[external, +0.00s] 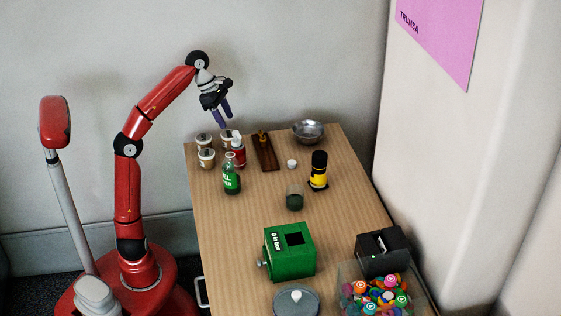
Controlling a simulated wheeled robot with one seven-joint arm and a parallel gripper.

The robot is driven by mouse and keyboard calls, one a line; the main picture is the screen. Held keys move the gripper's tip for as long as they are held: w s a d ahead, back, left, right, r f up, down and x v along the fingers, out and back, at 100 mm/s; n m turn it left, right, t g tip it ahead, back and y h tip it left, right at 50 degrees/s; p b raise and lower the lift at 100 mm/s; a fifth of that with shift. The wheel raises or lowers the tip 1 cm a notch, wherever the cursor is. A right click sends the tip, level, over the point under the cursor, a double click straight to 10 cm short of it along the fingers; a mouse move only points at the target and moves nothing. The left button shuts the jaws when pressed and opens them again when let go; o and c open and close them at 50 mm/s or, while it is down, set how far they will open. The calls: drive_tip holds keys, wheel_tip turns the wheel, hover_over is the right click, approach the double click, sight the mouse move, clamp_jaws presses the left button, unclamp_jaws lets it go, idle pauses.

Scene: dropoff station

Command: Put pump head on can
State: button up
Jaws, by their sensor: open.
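My gripper (226,121) is open, its two purple fingers pointing down above the far left corner of the table. A small red can (239,158) stands below it, apart from the fingers. A white piece (237,141) shows at the top of the red can; it may be the pump head, but it is too small to tell whether it sits on the can or behind it. Nothing shows between the fingers.
Several small cups (206,158) and a green bottle (231,175) crowd the red can. A wooden board (264,152), metal bowl (308,131), yellow-black container (319,172) and dark glass (294,199) stand rightward. A green box (289,251) is nearer. The table (225,235) is clear at left-middle.

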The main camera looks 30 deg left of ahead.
drive_tip(key=p+v, duration=0.1)
drive_tip(key=v, duration=0.3)
drive_tip(key=shift+d+f, duration=0.1)
idle(0.4)
